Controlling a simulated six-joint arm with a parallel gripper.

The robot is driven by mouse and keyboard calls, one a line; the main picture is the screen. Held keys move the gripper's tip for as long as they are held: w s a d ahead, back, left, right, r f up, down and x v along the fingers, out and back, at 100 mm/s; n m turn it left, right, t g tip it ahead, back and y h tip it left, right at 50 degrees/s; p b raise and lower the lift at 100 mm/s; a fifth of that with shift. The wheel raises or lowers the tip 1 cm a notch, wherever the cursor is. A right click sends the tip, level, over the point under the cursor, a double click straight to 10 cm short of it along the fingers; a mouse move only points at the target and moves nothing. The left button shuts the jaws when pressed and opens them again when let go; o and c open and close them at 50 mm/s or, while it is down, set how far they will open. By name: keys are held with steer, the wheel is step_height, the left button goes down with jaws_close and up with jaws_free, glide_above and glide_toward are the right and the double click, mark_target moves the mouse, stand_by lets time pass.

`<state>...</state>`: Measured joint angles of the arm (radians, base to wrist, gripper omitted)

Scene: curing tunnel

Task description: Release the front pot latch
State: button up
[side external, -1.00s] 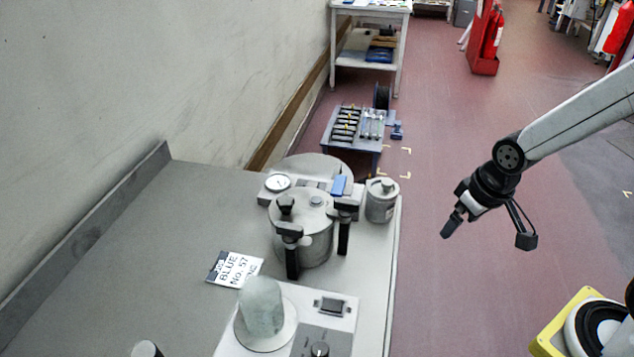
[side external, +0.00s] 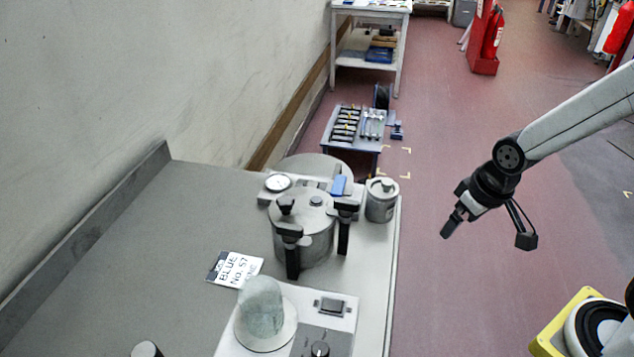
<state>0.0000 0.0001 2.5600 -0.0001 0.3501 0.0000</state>
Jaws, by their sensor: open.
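The grey metal pot (side external: 303,236) stands upright on the bench, with a round lid and a small knob on top. A black latch (side external: 291,250) hangs down its near side, and a second black latch (side external: 344,225) hangs at its right side. Both look closed against the pot, though I cannot be certain. My gripper (side external: 450,226) is in the air to the right of the bench, over the red floor, well apart from the pot. It is open and empty.
A white machine (side external: 331,306) with a greenish dome (side external: 261,306) stands in front of the pot. A lidded canister (side external: 381,200) and a gauge (side external: 278,183) are close behind it. A printed card (side external: 235,268) lies left. The bench's left part is clear.

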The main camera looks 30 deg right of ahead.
stand_by(0.4)
steer(key=c, duration=0.5)
steer(key=shift+w+a+r, duration=0.1)
steer(key=shift+w, duration=0.1)
steer(key=shift+c, duration=0.3)
steer(key=n+y, duration=0.3)
steer(key=n, duration=0.6)
glide_toward(347, 200)
steer(key=f, duration=0.1)
steer(key=shift+s+a+f+t, duration=0.15)
steer(key=shift+a+f+t, duration=0.1)
steer(key=shift+t, duration=0.05)
steer(key=shift+x, duration=3.85)
